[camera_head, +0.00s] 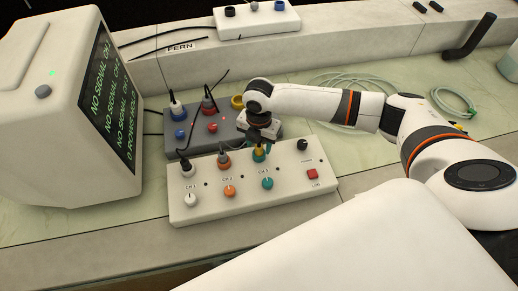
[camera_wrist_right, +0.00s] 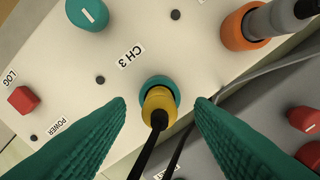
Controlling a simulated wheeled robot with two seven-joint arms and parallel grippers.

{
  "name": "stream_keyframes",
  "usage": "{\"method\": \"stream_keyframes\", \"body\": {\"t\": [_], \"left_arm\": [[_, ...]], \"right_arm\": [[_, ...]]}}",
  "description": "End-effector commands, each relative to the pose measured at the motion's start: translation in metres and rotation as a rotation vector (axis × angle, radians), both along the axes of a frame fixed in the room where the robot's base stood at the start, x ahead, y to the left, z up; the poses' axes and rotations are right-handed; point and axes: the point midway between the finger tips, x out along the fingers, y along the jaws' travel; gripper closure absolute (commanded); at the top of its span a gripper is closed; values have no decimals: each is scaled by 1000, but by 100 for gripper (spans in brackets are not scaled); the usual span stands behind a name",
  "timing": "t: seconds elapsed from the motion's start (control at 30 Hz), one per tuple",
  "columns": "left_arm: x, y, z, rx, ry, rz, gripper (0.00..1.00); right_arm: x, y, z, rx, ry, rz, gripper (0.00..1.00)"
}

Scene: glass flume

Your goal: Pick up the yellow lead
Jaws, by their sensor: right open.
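The yellow lead's plug (camera_head: 259,153) sits in the teal-ringed CH 3 socket of the white channel box (camera_head: 312,208). In the right wrist view the yellow plug (camera_wrist_right: 158,104) has a black cable running down from it. My right gripper (camera_head: 261,134) is over the far edge of the box, close to the plug. In the wrist view its green ribbed fingers (camera_wrist_right: 160,110) are open, one on each side of the plug. Neither finger appears to touch it. My left gripper is not in view.
A grey box (camera_head: 227,138) with leads and a yellow socket (camera_head: 237,101) stands just behind. An orange-ringed socket with a grey plug (camera_wrist_right: 268,22) is beside CH 3. A monitor (camera_head: 60,100) stands at left. A coiled pale hose (camera_head: 350,84) lies behind my right arm.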

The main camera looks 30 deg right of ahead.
Motion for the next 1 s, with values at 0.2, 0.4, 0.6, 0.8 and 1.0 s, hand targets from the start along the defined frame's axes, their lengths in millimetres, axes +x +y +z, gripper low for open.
{"method": "stream_keyframes", "body": {"t": [0.2, 0.4, 0.6, 0.8, 1.0], "left_arm": [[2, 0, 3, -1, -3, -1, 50], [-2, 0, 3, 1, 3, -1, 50], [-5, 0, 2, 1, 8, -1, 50], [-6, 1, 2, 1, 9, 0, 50], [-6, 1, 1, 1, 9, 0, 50]], "right_arm": [[-1, 0, -17, -1, 0, 2, 51], [-1, 0, -17, -1, -1, 2, 55], [-1, 0, -17, -1, -1, 1, 87], [-1, 0, -16, -1, -1, 1, 100], [0, 0, -10, 0, -2, 1, 100]]}}
